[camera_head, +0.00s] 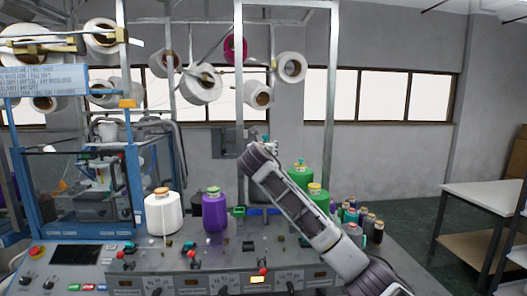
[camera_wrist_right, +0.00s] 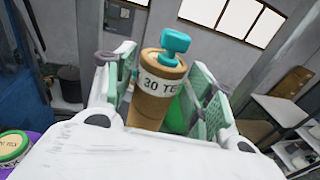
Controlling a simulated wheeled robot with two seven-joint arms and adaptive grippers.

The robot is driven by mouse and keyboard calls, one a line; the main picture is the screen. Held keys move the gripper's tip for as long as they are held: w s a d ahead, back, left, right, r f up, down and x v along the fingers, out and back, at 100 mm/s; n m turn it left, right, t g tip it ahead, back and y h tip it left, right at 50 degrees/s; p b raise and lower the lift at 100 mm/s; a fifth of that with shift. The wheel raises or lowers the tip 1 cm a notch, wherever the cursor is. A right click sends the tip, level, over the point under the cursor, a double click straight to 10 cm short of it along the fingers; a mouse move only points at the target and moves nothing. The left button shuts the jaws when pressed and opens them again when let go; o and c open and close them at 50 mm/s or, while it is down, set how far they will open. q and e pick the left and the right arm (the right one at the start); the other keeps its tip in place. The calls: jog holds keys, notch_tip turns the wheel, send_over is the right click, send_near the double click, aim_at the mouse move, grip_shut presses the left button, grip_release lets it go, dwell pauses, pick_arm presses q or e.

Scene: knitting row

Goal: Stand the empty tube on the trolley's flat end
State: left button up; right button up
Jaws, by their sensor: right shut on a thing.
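My right gripper (camera_wrist_right: 155,95) is shut on a brown tube (camera_wrist_right: 150,103) in the right wrist view. The tube has a white band lettered "30 TE" and a teal piece at its top; the rest of the lettering is cut off. A green finger stands on each side of it. In the head view my right arm reaches up and left from the lower right, and its gripper is mostly hidden. My left gripper does not show. I cannot pick out the trolley's flat end with certainty.
A white cone (camera_head: 165,214), a purple cone (camera_head: 216,212) and green cones (camera_head: 302,175) stand on the grey machine top (camera_head: 140,262). Several small spools (camera_head: 364,226) cluster right of my arm. A white-topped table (camera_head: 490,200) stands at the right, its top bare.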

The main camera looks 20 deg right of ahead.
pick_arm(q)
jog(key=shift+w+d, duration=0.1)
pick_arm(e)
jog(key=shift+r, duration=0.15)
notch_tip(320, 180, up, 14)
dwell(2.1)
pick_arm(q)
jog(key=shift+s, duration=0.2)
pick_arm(e)
jog(key=shift+d+f, duration=0.1)
jog(key=shift+f, duration=0.15)
